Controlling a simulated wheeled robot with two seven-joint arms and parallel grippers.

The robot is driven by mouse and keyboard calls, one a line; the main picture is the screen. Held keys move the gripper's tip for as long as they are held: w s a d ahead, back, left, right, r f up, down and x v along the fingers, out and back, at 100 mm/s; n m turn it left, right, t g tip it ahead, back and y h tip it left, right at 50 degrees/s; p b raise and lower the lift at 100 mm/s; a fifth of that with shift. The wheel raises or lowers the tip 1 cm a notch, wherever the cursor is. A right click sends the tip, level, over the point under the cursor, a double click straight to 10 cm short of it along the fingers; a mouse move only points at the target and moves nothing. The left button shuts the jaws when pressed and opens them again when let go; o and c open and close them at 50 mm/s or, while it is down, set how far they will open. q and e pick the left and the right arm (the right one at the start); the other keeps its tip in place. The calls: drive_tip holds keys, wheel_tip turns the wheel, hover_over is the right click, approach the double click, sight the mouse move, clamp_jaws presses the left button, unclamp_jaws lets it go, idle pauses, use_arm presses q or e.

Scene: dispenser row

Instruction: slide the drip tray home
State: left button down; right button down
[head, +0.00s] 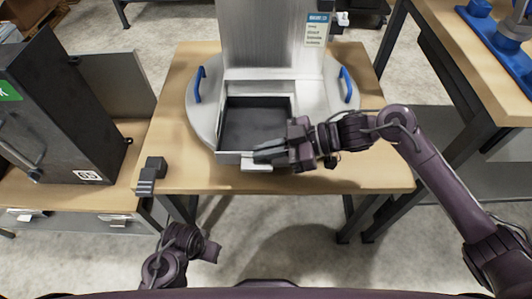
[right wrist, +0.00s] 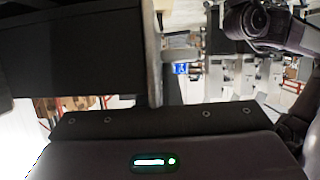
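The drip tray (head: 227,157), a shallow square box with a dark floor and light metal walls, sits at the front of the dispenser (head: 262,45). It sticks out past the round base's front, with a pale tab at its front edge. My right gripper (head: 262,151) lies across the tray's front right corner, its fingers together and pointing left, close to the front wall. I cannot tell if they touch it.
The dispenser's round base (head: 203,110) has blue handles (head: 198,84) on both sides. A small black and grey block (head: 150,175) sits at the table's front left corner. A dark cabinet (head: 65,100) stands at left. The wooden table (head: 375,175) is bare at front right.

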idle(0.3)
drive_tip(key=shift+f, duration=0.15)
drive_tip(key=shift+f, duration=0.1)
idle(0.5)
drive_tip(key=shift+w, duration=0.15)
drive_tip(key=shift+w+d+b, duration=0.2)
drive_tip(key=shift+w+b, duration=0.7)
drive_tip(key=shift+w, duration=1.95)
